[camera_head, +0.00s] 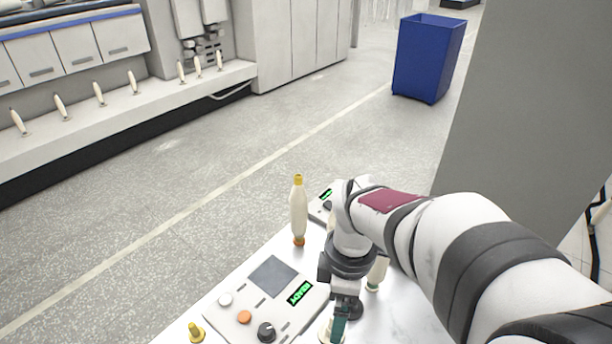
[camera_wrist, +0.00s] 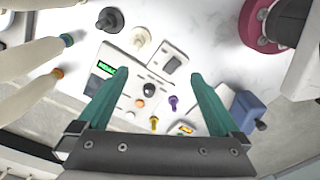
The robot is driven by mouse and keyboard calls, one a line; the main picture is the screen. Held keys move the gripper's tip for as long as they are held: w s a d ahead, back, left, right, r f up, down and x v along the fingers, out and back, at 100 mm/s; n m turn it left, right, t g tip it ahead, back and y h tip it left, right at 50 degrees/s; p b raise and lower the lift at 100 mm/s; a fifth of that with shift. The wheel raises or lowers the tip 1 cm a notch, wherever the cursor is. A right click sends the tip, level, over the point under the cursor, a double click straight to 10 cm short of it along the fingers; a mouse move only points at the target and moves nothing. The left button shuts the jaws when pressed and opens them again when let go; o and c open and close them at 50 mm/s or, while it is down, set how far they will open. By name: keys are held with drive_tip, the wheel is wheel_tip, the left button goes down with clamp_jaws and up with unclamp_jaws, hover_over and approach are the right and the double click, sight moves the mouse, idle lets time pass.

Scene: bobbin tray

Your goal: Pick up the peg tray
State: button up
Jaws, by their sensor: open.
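I cannot make out a peg tray for certain in either view. In the wrist view several loose pegs stand on the white table: a black peg (camera_wrist: 108,20), a white peg (camera_wrist: 140,37), a purple peg (camera_wrist: 173,103) and a yellow peg (camera_wrist: 154,123). The yellow peg also shows at the bottom of the head view (camera_head: 196,333). My gripper (camera_wrist: 160,76) is open, its two teal fingers wide apart with nothing held, above a pale control panel (camera_wrist: 130,100). In the head view its fingers (camera_head: 338,325) are at the bottom edge, partly cut off.
The control panel (camera_head: 282,308) has a lit green display, knob and buttons. A cream bobbin (camera_head: 299,212) stands upright behind it; another (camera_head: 377,272) is partly behind my arm. The wrist view shows a blue box (camera_wrist: 246,110) and a dark red round part (camera_wrist: 258,28) at right.

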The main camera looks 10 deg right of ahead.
drive_tip(key=w+f+n, duration=0.1)
drive_tip(key=f+n, duration=0.1)
drive_tip(key=f, duration=0.4)
drive_tip(key=w+f+n, duration=0.2)
drive_tip(key=f, duration=0.4)
drive_tip(key=w+f+n, duration=0.2)
drive_tip(key=f, duration=0.5)
drive_tip(key=shift+d+n, duration=0.4)
drive_tip(key=shift+r, duration=0.1)
drive_tip(key=c, duration=1.3)
